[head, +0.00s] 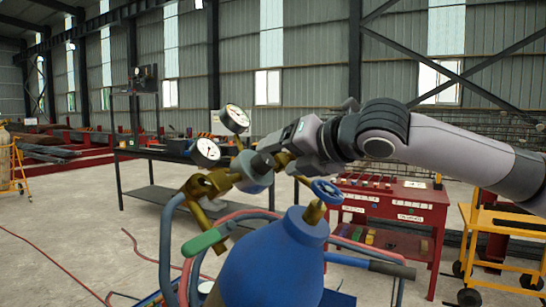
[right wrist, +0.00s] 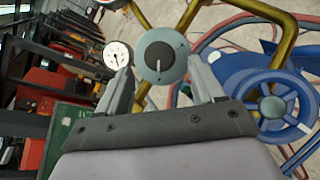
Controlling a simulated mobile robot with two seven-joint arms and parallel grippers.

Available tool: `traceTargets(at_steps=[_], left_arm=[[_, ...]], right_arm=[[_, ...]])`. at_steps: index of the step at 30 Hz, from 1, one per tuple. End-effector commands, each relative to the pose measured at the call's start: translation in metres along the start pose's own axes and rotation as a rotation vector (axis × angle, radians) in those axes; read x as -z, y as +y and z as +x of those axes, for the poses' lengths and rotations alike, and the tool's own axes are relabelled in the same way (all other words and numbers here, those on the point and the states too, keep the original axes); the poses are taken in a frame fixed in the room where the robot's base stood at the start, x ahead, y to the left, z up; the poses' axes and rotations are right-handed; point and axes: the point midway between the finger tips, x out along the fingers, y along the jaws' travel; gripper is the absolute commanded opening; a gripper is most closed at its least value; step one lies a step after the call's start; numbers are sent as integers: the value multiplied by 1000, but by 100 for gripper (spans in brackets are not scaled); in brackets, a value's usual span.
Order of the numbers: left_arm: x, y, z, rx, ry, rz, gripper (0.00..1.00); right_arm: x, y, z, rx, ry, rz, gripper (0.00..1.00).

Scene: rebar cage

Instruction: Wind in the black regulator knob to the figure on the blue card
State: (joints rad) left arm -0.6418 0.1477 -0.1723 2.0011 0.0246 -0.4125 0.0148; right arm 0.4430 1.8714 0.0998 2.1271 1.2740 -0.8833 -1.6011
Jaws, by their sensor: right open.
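The regulator knob (right wrist: 158,58) is a round dark disc with a pale pointer line and a blue-grey rim, seen face-on in the right wrist view. In the head view the regulator (head: 252,172) with its brass body sits above the blue cylinder (head: 270,262). My right gripper (right wrist: 161,68) is open, one finger on each side of the knob; I cannot tell whether they touch it. In the head view the right gripper (head: 270,158) reaches in from the right. Two white dial gauges (head: 206,150) (head: 235,118) stand beside the regulator. I cannot make out a blue card. My left gripper is out of view.
A blue handwheel valve (head: 327,191) is close right of the regulator; it also shows in the right wrist view (right wrist: 272,106). Hoses and a green-handled torch (head: 205,240) hang around the cylinder. A red cabinet (head: 400,205) and yellow cart (head: 500,220) stand behind.

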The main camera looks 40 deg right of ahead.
Motion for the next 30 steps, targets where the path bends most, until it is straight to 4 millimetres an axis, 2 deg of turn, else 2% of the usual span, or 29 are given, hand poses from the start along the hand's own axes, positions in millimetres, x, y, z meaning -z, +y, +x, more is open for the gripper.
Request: traceTargets(at_steps=[12,25,26,30], left_arm=[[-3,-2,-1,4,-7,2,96],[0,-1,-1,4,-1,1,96],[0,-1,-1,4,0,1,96],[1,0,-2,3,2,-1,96]], right_arm=[[0,-1,27,3,1,-1,68],[0,0,31,-1,0,-1,68],[0,0,30,-1,0,-1,61],[0,0,30,-1,0,-1,16]])
